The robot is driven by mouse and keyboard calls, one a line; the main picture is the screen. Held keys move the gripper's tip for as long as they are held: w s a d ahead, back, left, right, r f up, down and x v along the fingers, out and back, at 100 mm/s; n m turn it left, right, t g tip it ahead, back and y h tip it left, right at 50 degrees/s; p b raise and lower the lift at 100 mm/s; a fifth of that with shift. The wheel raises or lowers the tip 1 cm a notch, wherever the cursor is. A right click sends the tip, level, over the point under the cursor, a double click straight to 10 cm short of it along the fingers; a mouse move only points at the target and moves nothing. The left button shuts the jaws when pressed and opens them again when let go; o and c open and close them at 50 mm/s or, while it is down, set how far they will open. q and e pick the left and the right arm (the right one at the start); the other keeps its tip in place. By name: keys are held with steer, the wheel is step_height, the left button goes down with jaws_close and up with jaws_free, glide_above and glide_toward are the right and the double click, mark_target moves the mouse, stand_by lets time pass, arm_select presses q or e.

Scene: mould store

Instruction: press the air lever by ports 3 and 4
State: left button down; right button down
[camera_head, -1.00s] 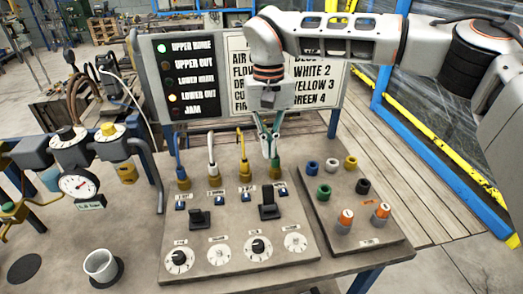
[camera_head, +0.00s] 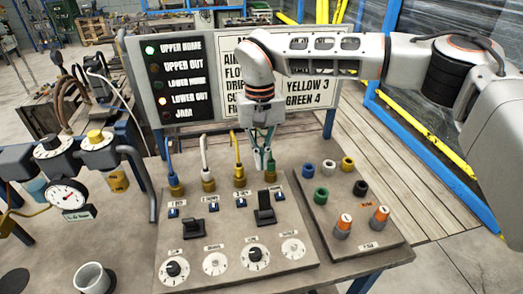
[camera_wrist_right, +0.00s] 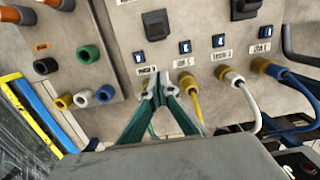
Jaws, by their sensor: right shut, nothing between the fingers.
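The air lever by ports 3 and 4 (camera_head: 264,212) is the black right-hand one on the sloping grey panel; in the right wrist view it is the black block (camera_wrist_right: 157,25) at upper middle. The yellow hose's port (camera_head: 239,182) and the green hose's port (camera_head: 270,178) stand just behind it. My right gripper (camera_head: 265,166) is shut and empty, pointing down at the green-hose port, behind the lever and apart from it. Its fingertips (camera_wrist_right: 160,88) partly hide that port in the wrist view. My left gripper is out of view.
A second black lever (camera_head: 194,229) is at left, with dials (camera_head: 256,257) in front. Blue and white hoses stand left. A side plate holds coloured rings (camera_head: 321,195) and orange knobs (camera_head: 379,217). The lamp board (camera_head: 185,82) shows UPPER HOME and LOWER OUT lit.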

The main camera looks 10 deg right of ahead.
mark_target(265, 204)
steer(key=f, duration=0.5)
steer(key=shift+s+f, duration=0.2)
steer(key=s+r, duration=0.1)
steer(key=s+p, duration=0.1)
steer(key=s, duration=0.1)
steer(key=shift+r, duration=0.4)
steer(key=shift+s+r, duration=0.1)
steer(key=shift+s, duration=0.15)
steer(key=shift+s, duration=0.15)
